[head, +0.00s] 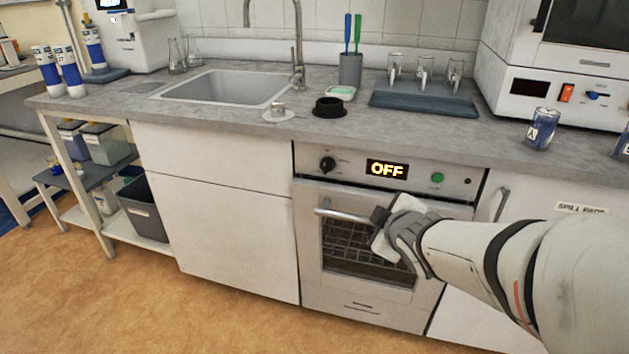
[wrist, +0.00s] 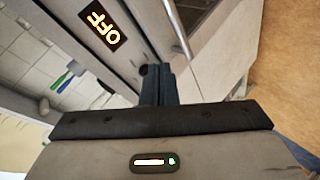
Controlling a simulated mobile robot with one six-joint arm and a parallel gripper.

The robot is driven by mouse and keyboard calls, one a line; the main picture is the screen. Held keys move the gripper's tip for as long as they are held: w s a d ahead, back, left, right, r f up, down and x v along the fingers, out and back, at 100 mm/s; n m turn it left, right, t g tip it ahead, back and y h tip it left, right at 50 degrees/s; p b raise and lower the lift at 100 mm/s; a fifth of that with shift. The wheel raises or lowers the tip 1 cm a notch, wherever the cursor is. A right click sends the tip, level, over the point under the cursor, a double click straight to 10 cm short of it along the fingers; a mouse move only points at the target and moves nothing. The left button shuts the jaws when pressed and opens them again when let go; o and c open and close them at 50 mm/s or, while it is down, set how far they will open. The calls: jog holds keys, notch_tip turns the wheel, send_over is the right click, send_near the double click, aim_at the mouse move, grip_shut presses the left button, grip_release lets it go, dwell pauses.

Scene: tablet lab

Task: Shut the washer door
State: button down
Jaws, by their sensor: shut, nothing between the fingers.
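The washer (head: 345,165) is built in under the counter, with a black knob, a green button and a display reading OFF. Its door (head: 310,255) stands upright, at or near flush with the front; I cannot tell whether a thin gap remains. A rack shows behind its dark window. The bar handle (head: 340,215) runs across the door's upper part. My gripper (head: 378,215) is shut and empty in front of the upper door, by the handle, hiding its right part. In the wrist view the shut fingers (wrist: 158,82) lie close to the front; contact is unclear. The display (wrist: 102,25) shows there too.
The counter (head: 230,118) above holds a sink (head: 225,88), a black ring (head: 329,107), a brush holder (head: 350,69) and a blue rack (head: 424,98). A can (head: 541,128) stands at the right. The floor (head: 120,300) before the cabinets is clear.

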jog(key=w+a+f+n+t+y+b, duration=0.3)
jog(key=w+a+f+n+y, duration=0.3)
jog(key=a+f+n, duration=0.4)
jog(key=shift+w+f+y+b, duration=0.3)
jog(key=shift+f+y+b, duration=0.35)
jog(key=shift+f, duration=0.2)
jog(key=shift+p, duration=0.45)
jog(key=w+a+f+b, duration=0.1)
jog(key=w, duration=0.7)
jog(key=shift+w+f, duration=0.25)
